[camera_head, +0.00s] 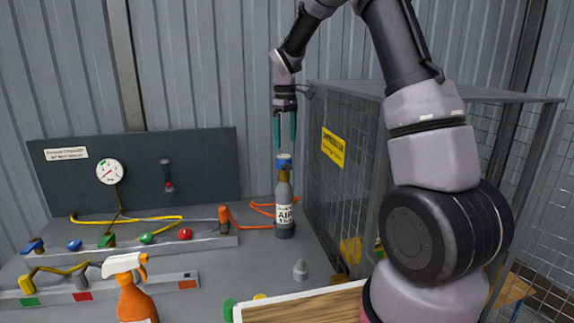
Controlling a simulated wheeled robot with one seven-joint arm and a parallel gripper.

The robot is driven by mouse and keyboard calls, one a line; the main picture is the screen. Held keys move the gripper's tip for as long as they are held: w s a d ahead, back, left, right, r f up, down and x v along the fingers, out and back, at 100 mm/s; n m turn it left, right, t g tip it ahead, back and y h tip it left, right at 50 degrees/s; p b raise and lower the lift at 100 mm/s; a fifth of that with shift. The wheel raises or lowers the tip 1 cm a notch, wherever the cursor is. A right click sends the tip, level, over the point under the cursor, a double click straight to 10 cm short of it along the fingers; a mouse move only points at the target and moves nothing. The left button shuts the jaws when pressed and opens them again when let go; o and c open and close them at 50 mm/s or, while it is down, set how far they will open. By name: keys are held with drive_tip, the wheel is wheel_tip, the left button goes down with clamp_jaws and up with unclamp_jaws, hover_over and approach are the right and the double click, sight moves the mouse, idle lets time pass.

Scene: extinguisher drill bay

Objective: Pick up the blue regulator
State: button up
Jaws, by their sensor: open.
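The blue regulator (284,160) sits on top of a grey air cylinder (284,205) that stands upright on the grey bench. The cylinder has a white label reading "AIR" and a brownish neck part just below the blue. My gripper (285,132) points straight down above the regulator, with two green fingers apart and nothing between them. The fingertips are a little above the blue top, and a small gap shows between them.
A wire-mesh cage (345,195) with a yellow sign stands close to the right. An orange hose (250,220) lies left of the cylinder. A gauge panel (135,175) stands at the back left.

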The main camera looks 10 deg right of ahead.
sight(283, 156)
wheel_tip(283, 156, down, 3)
drive_tip(key=shift+r, duration=0.1)
drive_tip(key=f, duration=0.5)
drive_tip(key=shift+a, duration=0.4)
drive_tip(key=c, duration=1.5)
